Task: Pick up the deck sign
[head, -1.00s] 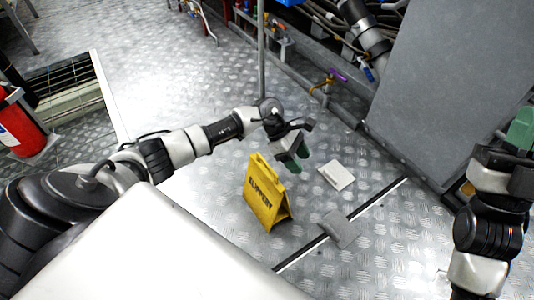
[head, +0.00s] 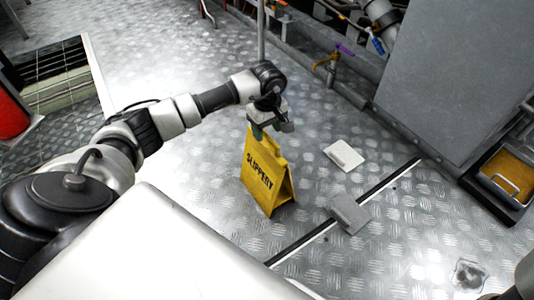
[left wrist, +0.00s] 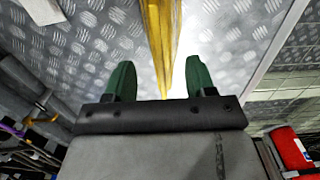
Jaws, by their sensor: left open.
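The deck sign (head: 262,183) is a yellow folding A-frame marked "SLIPPERY". It stands upright on the metal floor near the middle of the head view. My left gripper (head: 262,128) is over the sign's top edge, partly hiding it. In the left wrist view, the two green fingers of my left gripper (left wrist: 160,80) are apart, and the yellow sign (left wrist: 162,35) shows edge-on between them. I cannot tell whether either finger touches it. My right gripper is out of view; only a bit of my right arm shows at the bottom right.
A pale flat plate (head: 344,156) and a grey plate (head: 350,214) lie on the floor right of the sign. A large grey cabinet (head: 455,75) stands at the right, with a tray (head: 512,172) beside it. A fire extinguisher (left wrist: 290,148) shows in the left wrist view.

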